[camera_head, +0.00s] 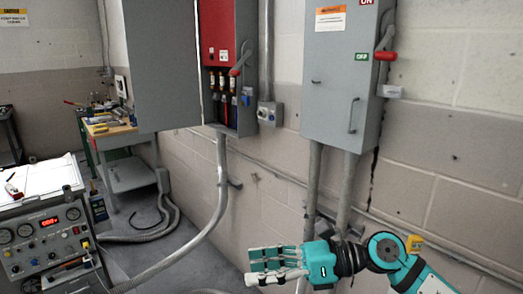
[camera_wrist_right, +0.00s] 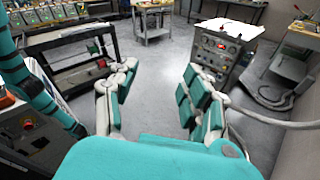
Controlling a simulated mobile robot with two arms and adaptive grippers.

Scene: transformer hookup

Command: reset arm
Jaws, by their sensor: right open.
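My right gripper (camera_head: 262,266) is at the bottom of the head view, its fingers pointing left, in front of the block wall and below the closed grey switch box. In the right wrist view its two fingers (camera_wrist_right: 158,95) stand wide apart with only grey floor between them. It is open and empty, and it touches nothing. My left gripper is not seen in the head view.
An open electrical cabinet (camera_head: 216,130) with a red panel hangs on the wall beside the closed grey switch box (camera_head: 338,85), which has a red-handled lever. A control console (camera_head: 50,240) stands at lower left. A workbench (camera_head: 115,130) with tools is behind. Conduits run down the wall.

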